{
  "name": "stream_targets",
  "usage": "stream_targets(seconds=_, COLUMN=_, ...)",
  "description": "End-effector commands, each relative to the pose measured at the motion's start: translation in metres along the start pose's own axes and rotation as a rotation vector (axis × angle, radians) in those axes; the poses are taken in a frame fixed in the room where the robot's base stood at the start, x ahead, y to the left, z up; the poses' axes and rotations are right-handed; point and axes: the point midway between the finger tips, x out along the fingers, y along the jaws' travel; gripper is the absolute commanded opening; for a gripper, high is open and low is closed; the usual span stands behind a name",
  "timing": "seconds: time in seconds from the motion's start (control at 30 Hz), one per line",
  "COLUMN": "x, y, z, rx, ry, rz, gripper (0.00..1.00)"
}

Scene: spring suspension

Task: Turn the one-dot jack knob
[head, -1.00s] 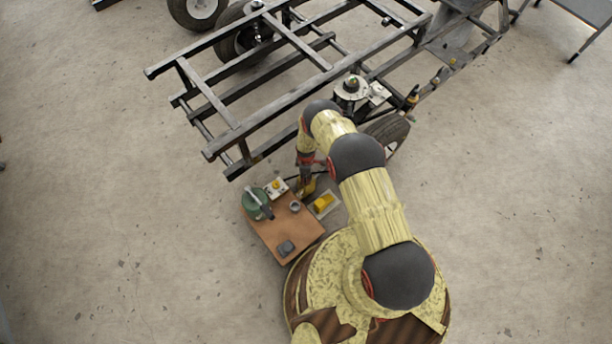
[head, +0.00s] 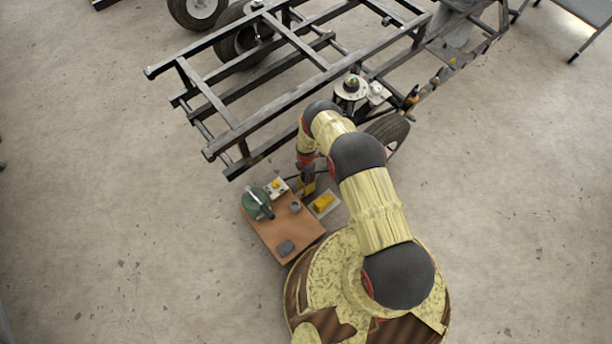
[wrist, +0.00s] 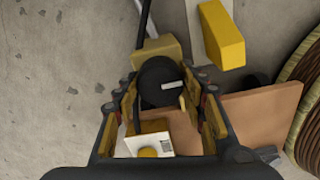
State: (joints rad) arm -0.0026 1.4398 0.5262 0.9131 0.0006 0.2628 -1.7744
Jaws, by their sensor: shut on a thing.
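In the wrist view a black round knob (wrist: 158,76) with a short white mark on its face sits between my fingertips. My gripper (wrist: 162,92) is shut on it, one finger on each side. A dull yellow block (wrist: 160,50) is right behind the knob, with a dark rod rising from it. I cannot make out any dots on the knob. In the head view my gripper (head: 308,186) is low by the right back edge of the small brown table, and my arm hides the knob.
The brown table (head: 281,228) holds a green round thing (head: 254,203), a white plate with a yellow button (head: 277,186) and small grey parts. A yellow block on a pale plate (head: 324,202) lies to its right. The dark vehicle frame (head: 235,132) and a wheel (head: 388,130) stand behind.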

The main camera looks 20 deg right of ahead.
Motion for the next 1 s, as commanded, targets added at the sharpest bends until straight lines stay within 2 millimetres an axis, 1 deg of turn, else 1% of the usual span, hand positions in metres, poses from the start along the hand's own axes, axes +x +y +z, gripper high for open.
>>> stream_targets(seconds=0.4, x=0.0008, y=-0.0009, z=0.0004, rx=-0.008, ry=0.000, rz=-0.001, gripper=0.16)
stream_targets(seconds=0.43, x=0.0008, y=-0.0009, z=0.0004, rx=-0.008, ry=0.000, rz=-0.001, gripper=0.43)
stream_targets(seconds=0.73, x=0.0002, y=-0.0002, z=0.0002, rx=-0.007, ry=0.000, rz=0.000, gripper=0.60)
stream_targets(seconds=1.0, x=-0.0002, y=0.0001, z=0.0001, rx=-0.006, ry=0.000, rz=0.000, gripper=0.60)
